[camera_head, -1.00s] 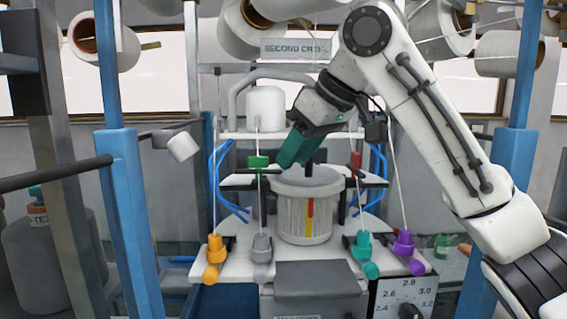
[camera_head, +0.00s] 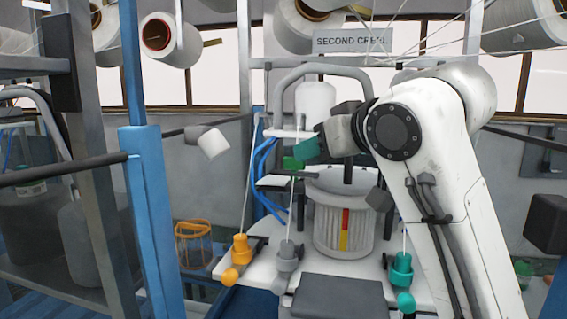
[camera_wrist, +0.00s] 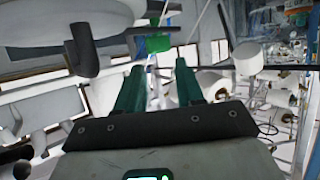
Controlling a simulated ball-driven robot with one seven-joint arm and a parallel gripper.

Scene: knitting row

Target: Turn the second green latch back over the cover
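A green latch (camera_head: 293,163) sits at the upper left of a ribbed white drum in the head view. The drum's pale round top (camera_head: 343,178) appears to be the cover. The green latch also shows in the wrist view (camera_wrist: 152,44), beyond my fingertips. My gripper (camera_head: 310,149), with teal fingers, is just above and right of the latch in the head view. In the wrist view my gripper (camera_wrist: 160,68) has its two fingers apart with nothing between them. I cannot tell whether it touches the latch.
Yellow (camera_head: 240,247), grey (camera_head: 287,256) and teal (camera_head: 402,269) yarn guides stand along the front of the white table. A grey bent tube (camera_head: 325,70) arches behind the drum. A blue post (camera_head: 150,220) stands left. A dark rod crosses the wrist view.

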